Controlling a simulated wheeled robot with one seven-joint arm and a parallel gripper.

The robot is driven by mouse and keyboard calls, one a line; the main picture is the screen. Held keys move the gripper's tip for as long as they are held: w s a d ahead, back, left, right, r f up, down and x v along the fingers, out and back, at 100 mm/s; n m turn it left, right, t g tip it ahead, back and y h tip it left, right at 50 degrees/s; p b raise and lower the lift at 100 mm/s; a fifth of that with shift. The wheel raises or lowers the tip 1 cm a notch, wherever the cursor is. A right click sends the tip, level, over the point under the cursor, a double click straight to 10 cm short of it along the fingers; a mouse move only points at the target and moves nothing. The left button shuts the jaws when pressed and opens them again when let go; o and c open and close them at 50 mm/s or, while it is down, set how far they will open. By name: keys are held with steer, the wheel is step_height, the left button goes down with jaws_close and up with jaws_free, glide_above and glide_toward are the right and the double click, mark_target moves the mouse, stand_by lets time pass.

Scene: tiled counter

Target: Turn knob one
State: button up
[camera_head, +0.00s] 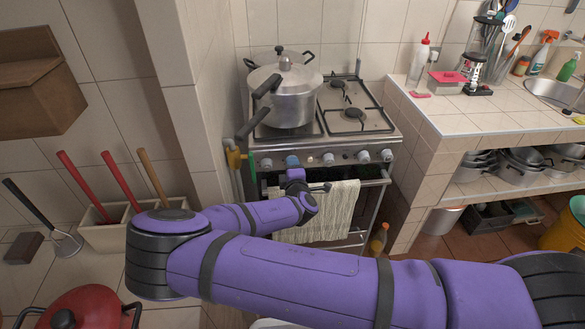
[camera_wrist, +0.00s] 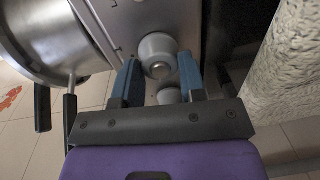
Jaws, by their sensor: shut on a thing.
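The stove (camera_head: 330,140) has a row of pale round knobs along its front panel. In the wrist view one knob (camera_wrist: 158,52) sits between the two blue fingers of my gripper (camera_wrist: 158,68), which is shut on it. In the head view my gripper (camera_head: 292,162) is at the left part of the panel and covers the held knob. A knob (camera_head: 266,163) stands free to its left, and more knobs (camera_head: 328,159) stand to its right. Another knob (camera_wrist: 170,96) shows partly behind my gripper in the wrist view. No knob's number can be read.
A large metal pot (camera_head: 284,92) with dark handles stands on the left burners; a handle juts toward the front left. A cloth (camera_head: 318,212) hangs from the oven bar below the knobs. A wall is close at left, and a tiled counter (camera_head: 480,110) stands at right.

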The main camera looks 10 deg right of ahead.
steer(key=shift+n, duration=1.1)
steer(key=o, duration=0.9)
steer(key=shift+o, duration=0.2)
steer(key=shift+s, duration=0.1)
steer(key=s, duration=1)
steer(key=shift+s+r, duration=0.3)
jaws_close()
